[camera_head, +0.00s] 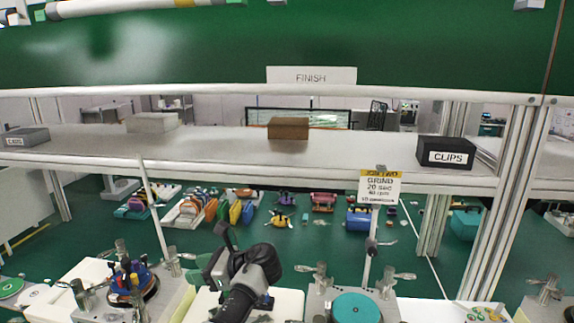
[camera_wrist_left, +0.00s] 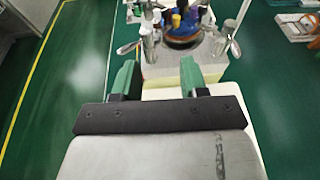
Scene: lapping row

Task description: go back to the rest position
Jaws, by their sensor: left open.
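My left gripper (camera_head: 212,263) shows low in the middle of the head view, at the end of its dark arm, above the white bench machines. In the left wrist view my left gripper (camera_wrist_left: 159,75) shows two green fingers held apart on a black mount. Nothing is between the fingers. Beyond them stands a machine with a round plate (camera_wrist_left: 182,42) and metal clamp handles, apart from the fingers as far as I can tell. My right gripper is in neither view.
A grey shelf (camera_head: 220,143) crosses ahead, bearing a brown box (camera_head: 288,128), a black CLIPS box (camera_head: 446,152) and grey boxes. A hanging GRIND sign (camera_head: 380,187) and upright metal handles stand nearby. A teal disc (camera_head: 356,308) lies right of my arm.

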